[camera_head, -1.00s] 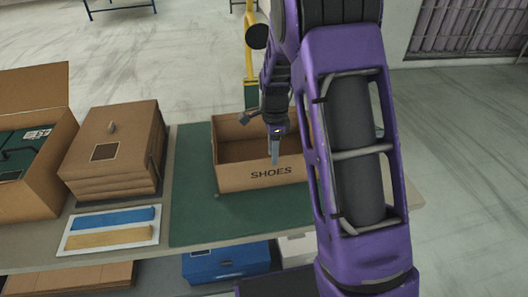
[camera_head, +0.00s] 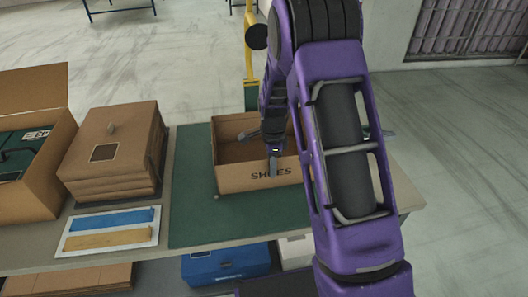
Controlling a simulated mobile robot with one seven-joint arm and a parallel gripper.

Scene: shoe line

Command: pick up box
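An open brown shoe box (camera_head: 235,180) marked "SHOES" stands on a green mat (camera_head: 195,215) on the table. Its near wall faces me, and my arm covers its right part. My gripper (camera_head: 273,165) points down at this near wall. A grey finger overlaps the lettering in the picture. Whether it touches the wall, and where the other finger is, I cannot tell. The box looks empty where its inside shows.
Left of the mat are a stack of closed brown boxes (camera_head: 112,160), an open carton (camera_head: 30,195) with green contents, and a white tray (camera_head: 68,243) with blue and tan pieces. A blue box (camera_head: 228,264) sits below the tabletop. The mat's front left is clear.

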